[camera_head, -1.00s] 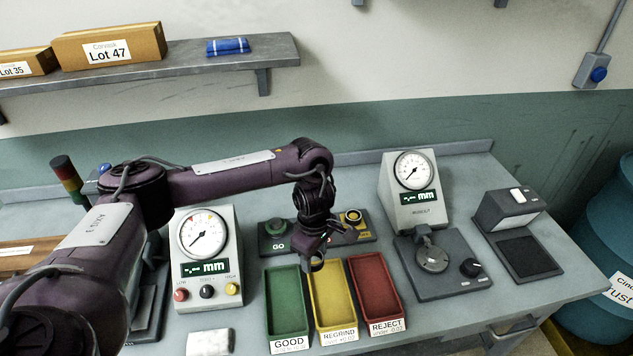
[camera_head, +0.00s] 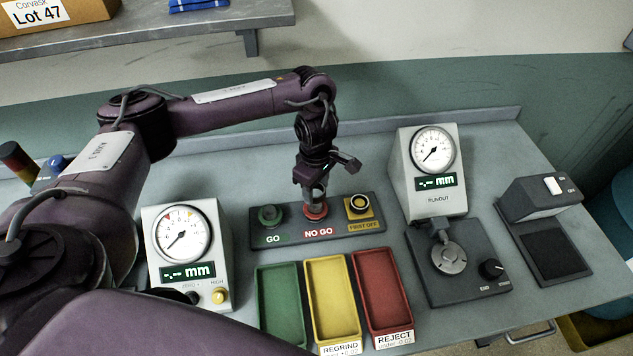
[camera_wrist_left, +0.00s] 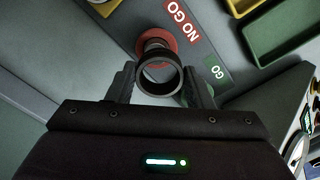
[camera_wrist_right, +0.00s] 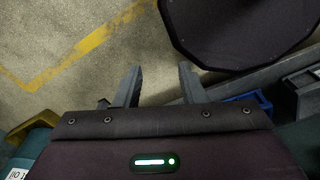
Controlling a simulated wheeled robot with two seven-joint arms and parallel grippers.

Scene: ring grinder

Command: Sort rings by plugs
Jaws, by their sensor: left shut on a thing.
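My left gripper (camera_head: 313,188) is shut on a grey metal ring (camera_wrist_left: 160,76), held between its fingertips. The ring is at the red NO GO plug (camera_head: 316,211), which also shows behind it in the left wrist view (camera_wrist_left: 156,43). I cannot tell whether the ring is around the plug's tip or just above it. The green GO plug (camera_head: 270,215) stands to the left. The green tray (camera_head: 281,300), yellow REGRIND tray (camera_head: 332,295) and red REJECT tray (camera_head: 381,290) look empty. My right gripper (camera_wrist_right: 159,84) is open and empty above the floor.
The yellow FIRST OFF station (camera_head: 359,207) stands right of the plugs. A dial gauge (camera_head: 185,245) is at left, partly hidden by my arm. The runout gauge (camera_head: 432,165) and a dark switch box (camera_head: 541,205) stand at right.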

